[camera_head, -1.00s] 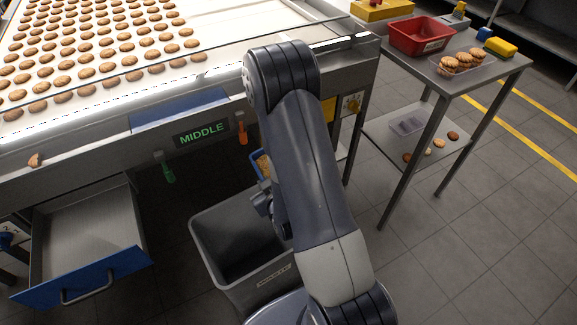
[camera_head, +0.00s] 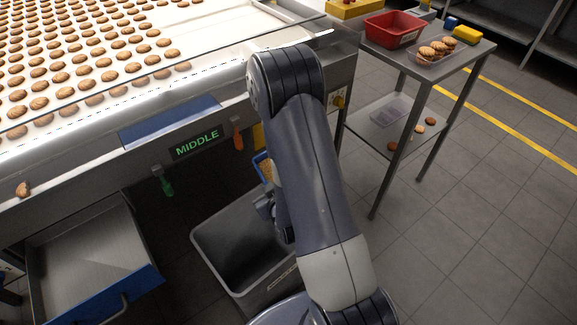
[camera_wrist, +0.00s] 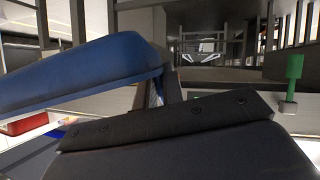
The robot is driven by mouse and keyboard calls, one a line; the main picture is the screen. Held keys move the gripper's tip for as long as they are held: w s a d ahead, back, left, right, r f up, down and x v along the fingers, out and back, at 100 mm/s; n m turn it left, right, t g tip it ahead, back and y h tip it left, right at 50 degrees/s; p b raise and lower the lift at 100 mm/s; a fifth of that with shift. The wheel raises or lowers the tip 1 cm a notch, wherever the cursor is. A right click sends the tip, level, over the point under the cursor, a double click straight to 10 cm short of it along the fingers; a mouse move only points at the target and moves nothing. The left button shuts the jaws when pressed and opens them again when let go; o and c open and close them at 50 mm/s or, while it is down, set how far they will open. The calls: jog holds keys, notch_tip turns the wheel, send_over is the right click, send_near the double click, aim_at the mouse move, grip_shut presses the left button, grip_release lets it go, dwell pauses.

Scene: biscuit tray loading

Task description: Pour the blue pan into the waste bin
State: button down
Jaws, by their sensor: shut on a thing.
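The blue pan (camera_head: 261,168) shows only as a small edge beside my arm in the head view, with tan crumbs inside. Its blue side (camera_wrist: 75,72) fills the upper left of the wrist view, tilted in that picture. My gripper (camera_head: 264,204) is shut on the pan; my arm hides most of the hold. The grey waste bin (camera_head: 212,257) stands open on the floor below the conveyor's front. In the head view the pan appears near the bin's far rim; its exact height above it cannot be told.
The conveyor with rows of biscuits (camera_head: 90,70) runs behind, with a MIDDLE sign (camera_head: 196,143) and green and orange handles below. An open blue-fronted drawer (camera_head: 95,250) juts out at left. A steel side table (camera_head: 455,60) stands at right. The floor at right is clear.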

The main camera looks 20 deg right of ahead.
jog(key=s+a+f+m+b, duration=0.1)
jog(key=s+a+f+b, duration=0.1)
jog(key=a+f+b, duration=0.5)
jog(key=s+a+f+y+b, duration=0.1)
jog(key=s+a+f+b, duration=0.2)
jog(key=a+f+b, duration=0.5)
jog(key=a+b, duration=0.2)
jog(key=a, duration=0.6)
jog(key=shift+s+a+f+m+y, duration=0.15)
jog(key=shift+s+f+m+y, duration=0.15)
jog(key=shift+m, duration=0.1)
jog(key=d+r+m+t+y+p, duration=0.1)
jog(key=d+r+m+y, duration=0.4)
jog(key=d+r+m, duration=0.2)
jog(key=shift+w+d+r+m+y, duration=0.3)
jog(key=shift+d+r, duration=0.7)
jog(key=shift+r, duration=1.05)
